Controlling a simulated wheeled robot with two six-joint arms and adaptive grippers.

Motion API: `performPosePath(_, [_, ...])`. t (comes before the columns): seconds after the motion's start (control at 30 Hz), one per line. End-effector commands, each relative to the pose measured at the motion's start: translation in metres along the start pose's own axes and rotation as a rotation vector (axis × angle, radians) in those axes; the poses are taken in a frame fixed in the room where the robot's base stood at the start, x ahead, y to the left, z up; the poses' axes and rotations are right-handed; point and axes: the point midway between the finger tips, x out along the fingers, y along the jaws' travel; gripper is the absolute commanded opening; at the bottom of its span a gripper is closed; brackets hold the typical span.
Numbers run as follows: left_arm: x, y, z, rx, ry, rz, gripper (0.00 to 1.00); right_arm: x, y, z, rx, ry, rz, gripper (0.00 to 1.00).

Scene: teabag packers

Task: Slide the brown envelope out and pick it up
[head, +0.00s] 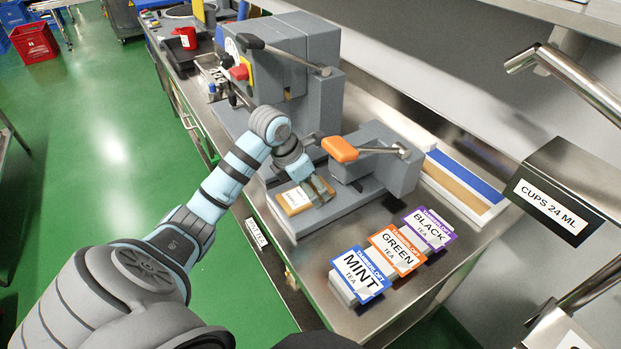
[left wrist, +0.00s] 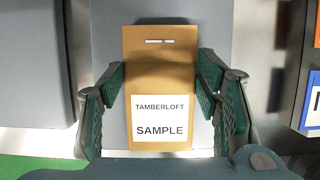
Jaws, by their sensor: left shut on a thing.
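The brown envelope (head: 293,201) lies on the grey bed of the small press (head: 400,165), near its front left edge. In the left wrist view the envelope (left wrist: 160,62) carries a white label reading TAMBERLOFT SAMPLE and a staple near its far end. My left gripper (head: 317,188) is down at the envelope. In the left wrist view the green finger pads of the left gripper (left wrist: 161,82) close on its two long sides. The press's orange-handled lever (head: 340,149) is up, above and behind the gripper. My right gripper is not in view.
MINT (head: 359,274), GREEN (head: 397,249) and BLACK (head: 430,229) tea boxes stand to the right on the steel bench. A larger grey machine (head: 300,50) stands behind. A white tray (head: 470,200) lies along the wall, and a cups holder (head: 560,190) juts in at right.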

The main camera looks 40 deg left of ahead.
Motion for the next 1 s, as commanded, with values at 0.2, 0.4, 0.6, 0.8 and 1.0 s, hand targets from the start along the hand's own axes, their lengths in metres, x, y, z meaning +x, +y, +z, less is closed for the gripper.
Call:
performPosePath(0.2, [-0.002, 0.002, -0.005, -0.001, 0.000, 0.001, 0.31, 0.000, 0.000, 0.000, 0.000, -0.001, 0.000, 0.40])
performPosePath(0.4, [-0.003, 0.004, -0.008, -0.007, -0.001, 0.002, 0.59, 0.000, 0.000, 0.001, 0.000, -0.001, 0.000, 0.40])
performPosePath(0.6, [-0.003, 0.004, -0.008, -0.007, -0.001, 0.002, 0.81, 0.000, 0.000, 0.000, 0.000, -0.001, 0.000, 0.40])
performPosePath(0.8, [-0.003, 0.003, -0.007, -0.005, -0.001, 0.001, 0.81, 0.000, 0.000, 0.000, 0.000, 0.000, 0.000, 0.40])
performPosePath(1.0, [-0.014, 0.004, -0.007, -0.004, -0.002, 0.004, 0.81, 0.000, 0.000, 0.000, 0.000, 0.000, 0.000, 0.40])
